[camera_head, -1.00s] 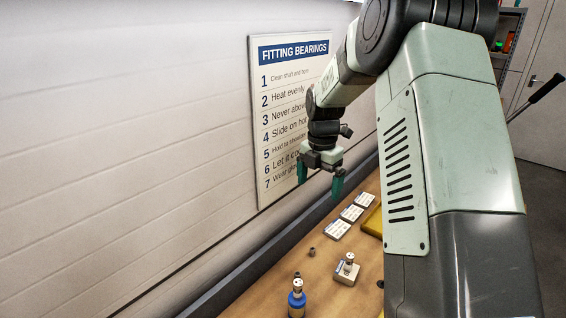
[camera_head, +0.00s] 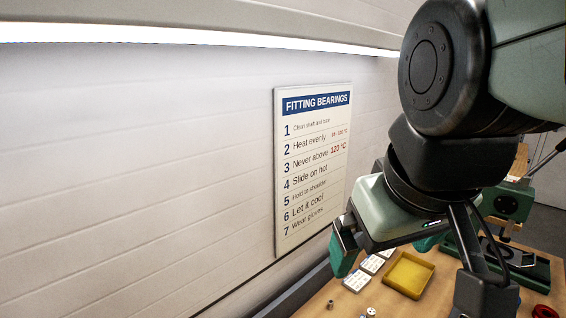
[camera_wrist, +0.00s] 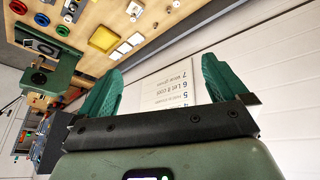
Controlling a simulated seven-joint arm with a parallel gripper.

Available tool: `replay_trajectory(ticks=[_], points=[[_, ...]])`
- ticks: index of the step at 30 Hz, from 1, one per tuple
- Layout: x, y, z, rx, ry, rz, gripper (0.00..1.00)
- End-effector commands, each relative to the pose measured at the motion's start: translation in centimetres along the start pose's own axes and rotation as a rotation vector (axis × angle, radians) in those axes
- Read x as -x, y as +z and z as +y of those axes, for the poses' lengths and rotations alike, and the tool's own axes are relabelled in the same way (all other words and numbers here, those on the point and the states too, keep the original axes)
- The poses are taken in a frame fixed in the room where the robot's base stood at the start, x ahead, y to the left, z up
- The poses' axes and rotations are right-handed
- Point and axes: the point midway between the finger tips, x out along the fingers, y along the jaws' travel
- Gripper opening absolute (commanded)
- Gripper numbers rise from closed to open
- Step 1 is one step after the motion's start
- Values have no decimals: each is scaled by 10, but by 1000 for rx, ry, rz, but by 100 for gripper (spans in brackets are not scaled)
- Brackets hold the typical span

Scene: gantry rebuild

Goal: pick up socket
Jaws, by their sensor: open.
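A small grey metal cylinder, which looks like the socket (camera_head: 330,304), stands on the wooden bench at the bottom edge of the head view. A small dark grey piece (camera_wrist: 155,25) near the top of the wrist view appears to be the same one. My gripper (camera_head: 388,246) is raised above the bench, off to the upper right of the socket in the head view. Its green fingers are wide apart with nothing between them. In the wrist view, my gripper (camera_wrist: 162,70) faces the wall sign, with the bench off to the upper left.
A yellow tray (camera_head: 432,272) and several white labelled cards (camera_head: 357,281) lie on the bench. A silver-topped piece (camera_head: 370,312) is cut off at the bottom edge. A green press (camera_head: 510,205) stands at right. The wall with its bearing-fitting sign (camera_head: 312,170) is behind.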

Motion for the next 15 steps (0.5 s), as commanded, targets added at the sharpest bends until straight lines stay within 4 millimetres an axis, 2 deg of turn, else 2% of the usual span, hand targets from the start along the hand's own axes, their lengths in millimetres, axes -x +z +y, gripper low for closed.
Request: replay_trajectory(ticks=[3,9,15], points=[[5,19,-5,-137,-11,34,100],[5,27,-8,-207,-18,45,98],[5,27,-8,-205,-17,45,70]])
